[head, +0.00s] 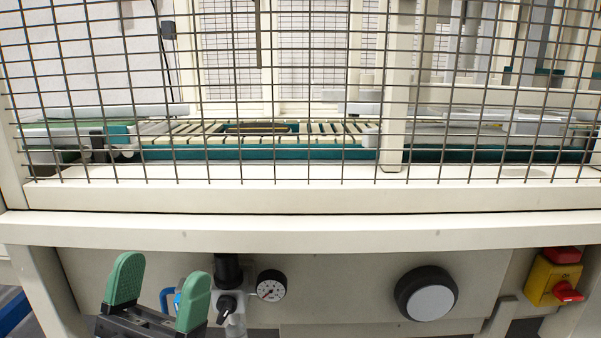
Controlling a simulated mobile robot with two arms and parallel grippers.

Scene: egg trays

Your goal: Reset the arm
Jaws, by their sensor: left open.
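My left gripper (158,292) shows at the lower left of the head view. Its two green fingertips point up and stand apart, with nothing between them. It is in front of the machine's lower panel, below the cream frame beam. My right gripper is not in view. No eggs or egg trays can be made out clearly.
A cream machine frame (300,232) with a wire mesh guard (330,90) fills the view. Behind the mesh is a slatted conveyor (330,140). Below are a pressure gauge (270,286), a round black-and-white knob (426,293) and a yellow-red switch (553,280).

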